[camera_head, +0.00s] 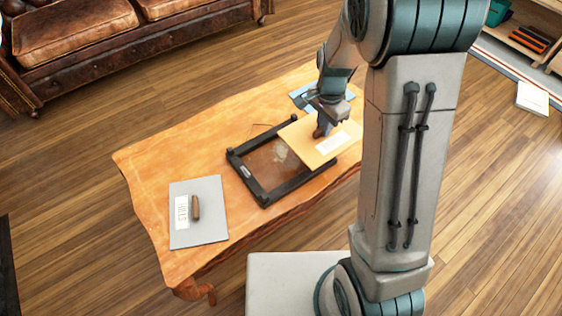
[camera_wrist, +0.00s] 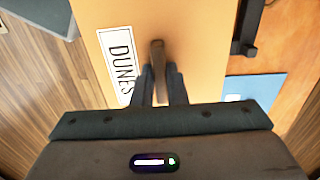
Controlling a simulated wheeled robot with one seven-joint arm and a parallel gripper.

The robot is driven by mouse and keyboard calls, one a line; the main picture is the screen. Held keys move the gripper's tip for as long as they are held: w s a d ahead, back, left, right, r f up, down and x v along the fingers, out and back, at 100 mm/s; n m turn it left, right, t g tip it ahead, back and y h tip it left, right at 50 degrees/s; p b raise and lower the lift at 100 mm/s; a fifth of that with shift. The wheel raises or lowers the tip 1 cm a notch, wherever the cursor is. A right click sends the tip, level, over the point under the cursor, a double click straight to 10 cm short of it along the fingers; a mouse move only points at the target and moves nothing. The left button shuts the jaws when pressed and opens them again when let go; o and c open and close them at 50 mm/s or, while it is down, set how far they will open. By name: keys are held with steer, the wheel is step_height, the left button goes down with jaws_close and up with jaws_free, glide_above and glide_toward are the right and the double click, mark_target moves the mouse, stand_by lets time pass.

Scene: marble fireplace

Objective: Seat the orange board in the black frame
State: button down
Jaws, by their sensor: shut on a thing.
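The orange board (camera_head: 306,141) is a flat panel with a white label. In the wrist view the board (camera_wrist: 200,40) has a label reading "DUNES" and a brown upright handle (camera_wrist: 157,60). My gripper (camera_head: 322,130) is shut on that handle, and its two fingers (camera_wrist: 160,85) flank it in the wrist view. The black frame (camera_head: 284,187) lies on the wooden table, with a brown inner panel visible. The board overlaps the frame's upper right part in the head view and hides it. I cannot tell how high the board is above the frame.
A grey board (camera_head: 212,228) with a handle and label lies on the table (camera_head: 145,165) left of the frame. A blue board (camera_head: 299,93) lies behind my gripper and also shows in the wrist view (camera_wrist: 262,88). A brown leather sofa (camera_head: 70,45) stands beyond the table.

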steer(key=b, duration=0.3)
glide_above(281, 159)
step_height(281, 159, down, 7)
steer(key=shift+s+f, duration=0.1)
steer(key=shift+a+f, duration=0.1)
steer(key=shift+f+b, duration=0.85)
steer(key=shift+f, duration=1)
steer(key=shift+f, duration=0.2)
steer(key=c, duration=1.5)
jaws_free()
steer(key=shift+o, duration=0.2)
step_height(281, 159, up, 13)
steer(key=p, duration=0.4)
steer(key=shift+f, duration=0.2)
